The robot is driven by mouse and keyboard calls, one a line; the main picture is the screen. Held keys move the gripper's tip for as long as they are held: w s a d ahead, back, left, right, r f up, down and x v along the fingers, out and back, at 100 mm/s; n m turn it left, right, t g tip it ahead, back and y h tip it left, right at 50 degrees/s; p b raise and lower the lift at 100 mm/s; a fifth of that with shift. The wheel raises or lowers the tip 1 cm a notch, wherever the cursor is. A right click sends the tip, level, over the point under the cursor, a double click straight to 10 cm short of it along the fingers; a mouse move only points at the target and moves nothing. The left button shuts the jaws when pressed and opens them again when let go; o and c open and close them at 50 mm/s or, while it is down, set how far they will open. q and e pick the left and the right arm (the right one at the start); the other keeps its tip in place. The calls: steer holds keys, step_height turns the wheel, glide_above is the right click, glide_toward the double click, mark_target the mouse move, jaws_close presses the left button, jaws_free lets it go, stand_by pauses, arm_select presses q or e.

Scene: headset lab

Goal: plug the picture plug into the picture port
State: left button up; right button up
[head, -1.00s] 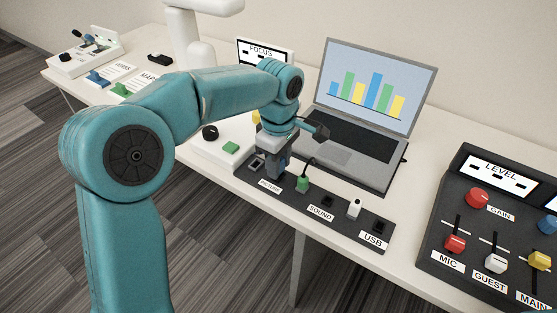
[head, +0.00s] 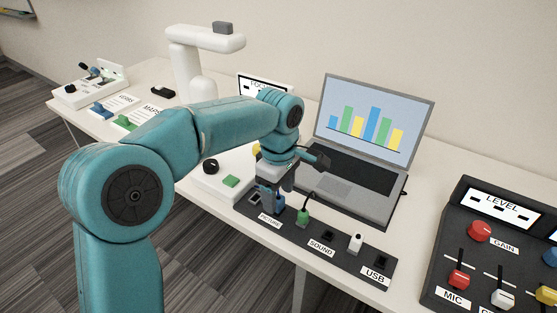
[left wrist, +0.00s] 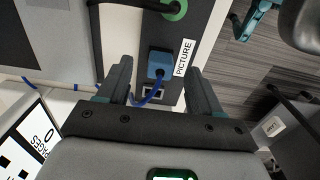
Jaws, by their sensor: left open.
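The blue picture plug (head: 279,204) stands on the dark port strip by the PICTURE label. In the left wrist view the plug (left wrist: 160,63) has a blue cable curving from it. My left gripper (head: 275,190) is open above the plug. In the left wrist view its fingers (left wrist: 158,75) lie on either side of the plug, apart from it. My right gripper is not in view.
The green plug (head: 303,215) with its black cable stands close right of the blue plug. A white plug (head: 355,243) is farther right on the strip. The laptop (head: 352,165) stands behind. A panel with a black knob (head: 210,167) is left.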

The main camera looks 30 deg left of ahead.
mark_target(278, 199)
arm_select(q)
step_height(278, 199, up, 14)
steer(key=p, duration=0.4)
steer(key=shift+s+f, duration=0.1)
steer(key=shift+s, duration=0.05)
